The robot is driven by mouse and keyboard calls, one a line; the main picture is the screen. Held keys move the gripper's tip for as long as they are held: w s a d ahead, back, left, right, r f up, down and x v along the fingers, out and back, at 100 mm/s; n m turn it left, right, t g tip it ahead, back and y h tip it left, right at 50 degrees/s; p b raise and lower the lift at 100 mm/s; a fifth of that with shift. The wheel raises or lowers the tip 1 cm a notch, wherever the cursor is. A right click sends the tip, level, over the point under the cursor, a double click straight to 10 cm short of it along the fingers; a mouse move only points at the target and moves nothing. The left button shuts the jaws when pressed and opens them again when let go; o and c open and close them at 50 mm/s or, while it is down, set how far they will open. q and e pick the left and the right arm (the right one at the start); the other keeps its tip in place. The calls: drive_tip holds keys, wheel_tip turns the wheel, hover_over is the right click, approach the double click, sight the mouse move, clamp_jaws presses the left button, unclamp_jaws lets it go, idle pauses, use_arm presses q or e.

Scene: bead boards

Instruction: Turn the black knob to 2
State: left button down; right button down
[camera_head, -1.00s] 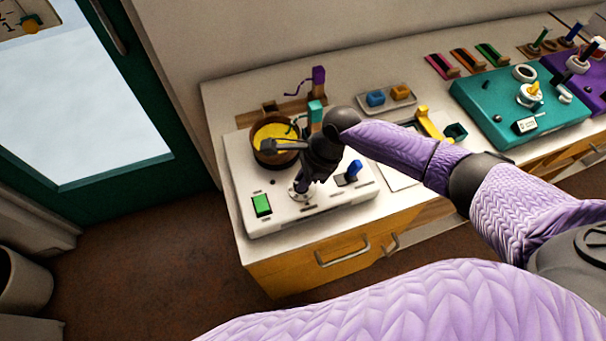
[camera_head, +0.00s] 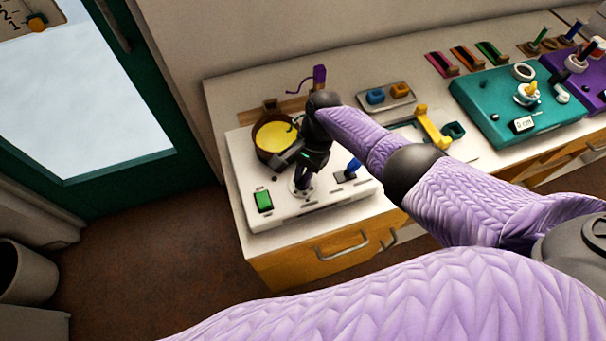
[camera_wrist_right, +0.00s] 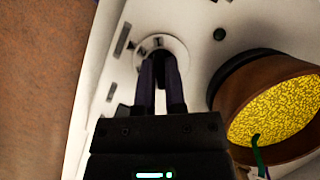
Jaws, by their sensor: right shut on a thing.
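The white box (camera_head: 328,202) on the counter carries a round pale dial plate (camera_wrist_right: 178,46) with dark marks that are too small to read surely. My right gripper (camera_head: 302,184) comes down onto this dial from above. In the right wrist view its two dark fingers (camera_wrist_right: 161,82) are close together over the dial and shut on the black knob. The knob is almost wholly hidden between the fingers, so I cannot tell where it points. My left gripper is not in view.
A brown bowl of yellow beads (camera_head: 277,138) stands on the box beside my gripper. A green switch (camera_head: 264,201) and a blue lever (camera_head: 353,167) flank the dial. A grey tray (camera_head: 387,97) and a teal box (camera_head: 500,115) lie to the right.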

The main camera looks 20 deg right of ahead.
drive_tip(key=shift+n, duration=0.5)
drive_tip(key=c, duration=0.7)
unclamp_jaws()
drive_tip(key=p+v, duration=0.3)
drive_tip(key=v, duration=0.7)
drive_tip(key=shift+a, duration=0.15)
